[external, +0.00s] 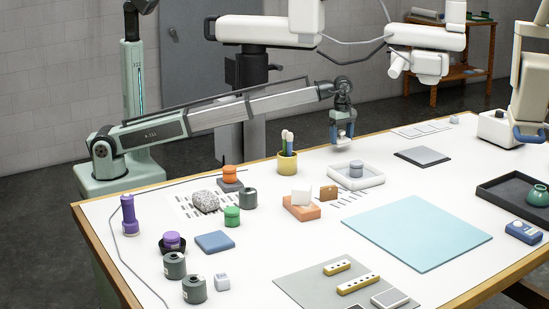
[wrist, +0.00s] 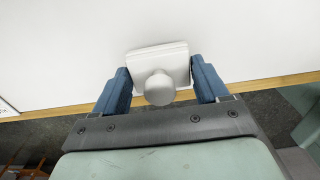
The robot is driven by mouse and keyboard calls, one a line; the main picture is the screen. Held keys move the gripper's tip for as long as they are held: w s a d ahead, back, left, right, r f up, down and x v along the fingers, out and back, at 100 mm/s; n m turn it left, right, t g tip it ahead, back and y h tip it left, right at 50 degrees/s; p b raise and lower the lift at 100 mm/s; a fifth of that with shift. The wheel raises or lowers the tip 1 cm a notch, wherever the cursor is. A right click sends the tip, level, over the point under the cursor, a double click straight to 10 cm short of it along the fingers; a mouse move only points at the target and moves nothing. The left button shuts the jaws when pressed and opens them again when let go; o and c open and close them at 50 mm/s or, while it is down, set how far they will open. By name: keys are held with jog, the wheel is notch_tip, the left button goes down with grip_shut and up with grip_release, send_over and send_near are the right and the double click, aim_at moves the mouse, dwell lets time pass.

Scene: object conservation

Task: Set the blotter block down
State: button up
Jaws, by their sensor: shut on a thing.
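The blotter block, a white rectangular block with a round grey knob, shows in the wrist view (wrist: 160,62) between the two blue fingers. My gripper (wrist: 160,85) is shut on it, one finger at each side. In the external view my gripper (external: 342,132) hangs near the table's far edge, behind the white tray. The block is small and mostly hidden by the fingers there. I cannot tell exactly how far it is above the white table (external: 270,248).
A white tray (external: 374,180) with a grey-blue round piece stands in front of my gripper. A yellow cup (external: 287,163) with sticks stands to its left. A dark flat pad (external: 422,157) lies to the right. White tabletop is clear between them. The wooden table edge (wrist: 270,83) is close.

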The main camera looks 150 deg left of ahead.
aim_at(342, 131)
jog(key=shift+f, duration=1.3)
jog(key=shift+f, duration=0.15)
jog(key=o, duration=1.1)
jog(key=shift+c, duration=0.2)
notch_tip(342, 131, up, 12)
jog(key=shift+r, duration=0.2)
